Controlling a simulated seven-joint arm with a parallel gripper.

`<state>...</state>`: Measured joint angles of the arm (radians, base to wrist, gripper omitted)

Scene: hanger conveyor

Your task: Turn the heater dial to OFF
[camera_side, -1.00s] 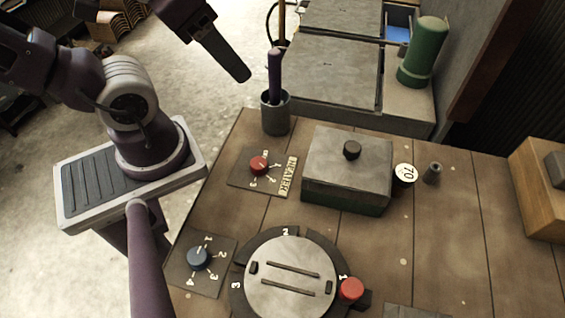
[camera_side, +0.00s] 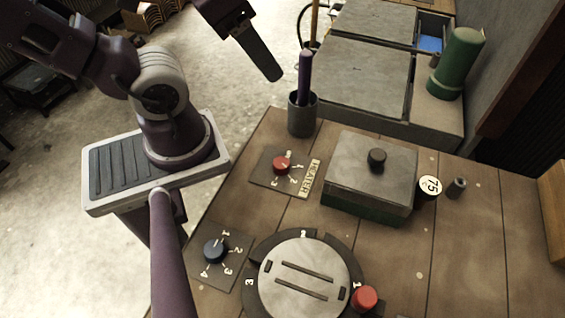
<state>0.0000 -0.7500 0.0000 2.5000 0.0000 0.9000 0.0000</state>
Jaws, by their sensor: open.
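The heater dial (camera_side: 281,165) is a red knob on a dark square plate, marked with small numbers around it. A "HEATER" label (camera_side: 309,179) lies along the plate's right side. The knob's pointer is too small to read surely. My gripper (camera_side: 270,68) hangs at the top, up and behind the dial in the picture, clear of the table and empty. Only one long dark finger shows clearly; the other is hidden. Nothing touches the dial.
A dark cup (camera_side: 302,118) with a purple-handled tool stands behind the dial.

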